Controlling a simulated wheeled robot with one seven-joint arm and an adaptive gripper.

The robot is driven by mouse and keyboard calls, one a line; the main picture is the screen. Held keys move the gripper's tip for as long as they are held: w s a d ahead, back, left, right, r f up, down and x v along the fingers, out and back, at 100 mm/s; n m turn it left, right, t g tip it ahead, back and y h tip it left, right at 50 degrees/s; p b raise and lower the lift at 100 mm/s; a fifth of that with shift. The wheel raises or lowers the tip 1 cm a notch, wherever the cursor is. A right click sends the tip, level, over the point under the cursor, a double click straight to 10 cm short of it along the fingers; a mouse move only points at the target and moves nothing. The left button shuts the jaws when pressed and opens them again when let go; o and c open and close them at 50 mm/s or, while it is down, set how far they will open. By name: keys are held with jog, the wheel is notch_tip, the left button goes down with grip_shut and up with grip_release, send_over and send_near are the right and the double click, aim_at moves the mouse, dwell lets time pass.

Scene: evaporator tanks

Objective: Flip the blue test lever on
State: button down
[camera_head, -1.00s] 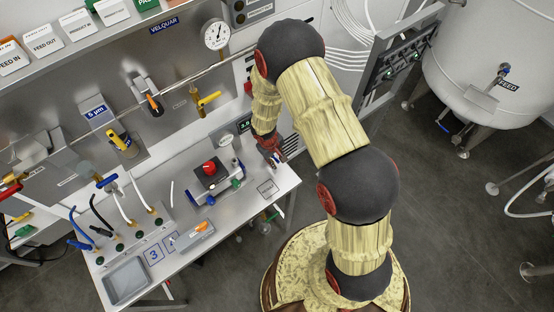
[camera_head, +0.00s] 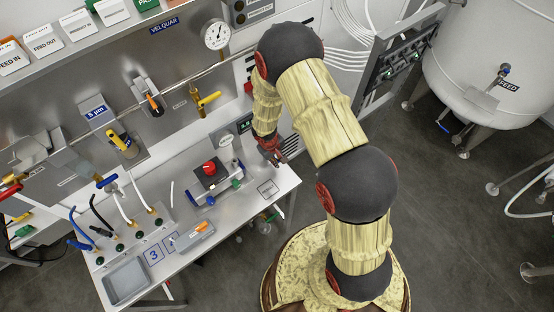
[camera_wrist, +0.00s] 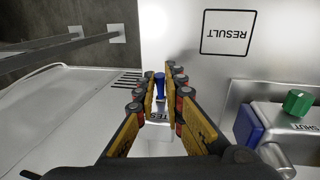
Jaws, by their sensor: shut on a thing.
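The blue test lever (camera_wrist: 160,80) stands up between my fingertips in the wrist view. A plate marked TEST (camera_wrist: 160,116) lies just below it, partly covered by the fingers. My gripper (camera_wrist: 160,92) is shut on the lever, with one finger on each side. In the head view my gripper (camera_head: 279,155) is low at the far right end of the steel bench, by the wall panel. The lever is hidden there behind the gripper.
A RESULT square (camera_wrist: 229,33) is marked on the bench (camera_head: 240,205). A unit with a red knob (camera_head: 209,168) stands left of my gripper. Its green knob (camera_wrist: 297,102) and blue part (camera_wrist: 248,127) show close on the right in the wrist view.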

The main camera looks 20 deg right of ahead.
jog(key=shift+r+p, duration=0.1)
jog(key=shift+p, duration=0.25)
jog(key=p, duration=0.1)
jog(key=g+p, duration=0.1)
jog(key=p, duration=0.1)
jog(key=shift+w+r, duration=0.2)
jog(key=shift+r, duration=0.15)
jog(key=shift+w+a+g+h+p, duration=0.1)
jog(key=shift+w+g+h+p, duration=0.15)
jog(key=shift+g+h+p, duration=0.45)
jog(key=c, duration=1.9)
grip_release()
jog(key=shift+s, duration=0.1)
jog(key=v, duration=1.2)
jog(key=shift+d+y, duration=0.25)
jog(key=shift+y, duration=0.05)
